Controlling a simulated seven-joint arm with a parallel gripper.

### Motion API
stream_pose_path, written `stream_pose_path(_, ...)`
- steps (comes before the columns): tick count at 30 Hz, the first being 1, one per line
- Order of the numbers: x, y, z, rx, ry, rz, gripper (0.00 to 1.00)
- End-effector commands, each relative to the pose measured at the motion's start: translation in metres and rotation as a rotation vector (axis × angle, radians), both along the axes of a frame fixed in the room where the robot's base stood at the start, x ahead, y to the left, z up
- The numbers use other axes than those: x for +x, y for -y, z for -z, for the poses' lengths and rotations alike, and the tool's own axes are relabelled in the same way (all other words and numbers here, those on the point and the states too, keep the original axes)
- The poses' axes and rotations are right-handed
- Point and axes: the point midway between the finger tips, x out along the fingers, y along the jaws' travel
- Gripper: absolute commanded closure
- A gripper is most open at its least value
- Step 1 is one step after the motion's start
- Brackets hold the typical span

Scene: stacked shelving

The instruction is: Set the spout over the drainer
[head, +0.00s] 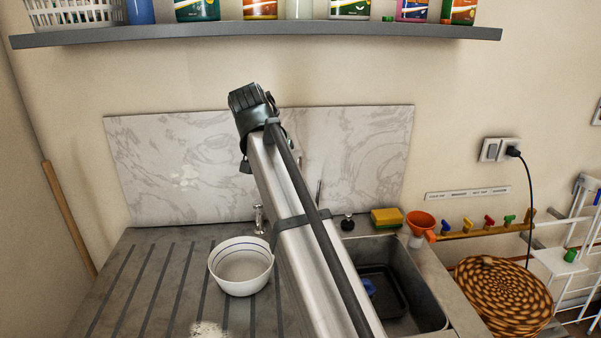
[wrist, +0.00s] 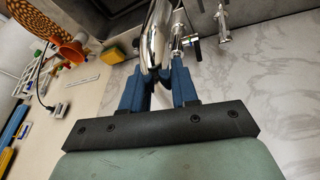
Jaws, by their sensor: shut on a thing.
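The spout is a shiny chrome tube (wrist: 156,40) in the wrist view. My gripper (wrist: 160,70) has its blue fingers closed on either side of it. In the head view my arm reaches across the sink (head: 425,285) toward the back wall, hiding the gripper and most of the spout. A thin metal piece (head: 318,193) shows just right of the arm; I cannot tell if it is part of the spout. The drainer is the grey grooved board (head: 150,285) left of the sink. The spout's direction over sink or drainer cannot be told.
A white bowl (head: 241,276) stands on the drainer, left of my arm. A small chrome tap fitting (head: 259,219) is behind it. A yellow sponge (head: 386,218) and orange funnel (head: 421,222) sit behind the sink. A shelf (head: 260,36) with bottles hangs above.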

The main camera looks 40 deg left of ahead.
Motion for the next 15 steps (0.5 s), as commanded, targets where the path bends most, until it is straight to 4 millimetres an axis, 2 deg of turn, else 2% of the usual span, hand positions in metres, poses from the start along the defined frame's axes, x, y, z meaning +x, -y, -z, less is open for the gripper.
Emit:
stream_pose_path(1,-0.003,-0.013,-0.002,-0.002,-0.001,0.041,1.00)
stream_pose_path(6,-0.010,-0.036,-0.002,0.000,0.000,0.180,1.00)
stream_pose_path(15,-0.014,-0.064,-0.001,0.001,0.000,0.353,1.00)
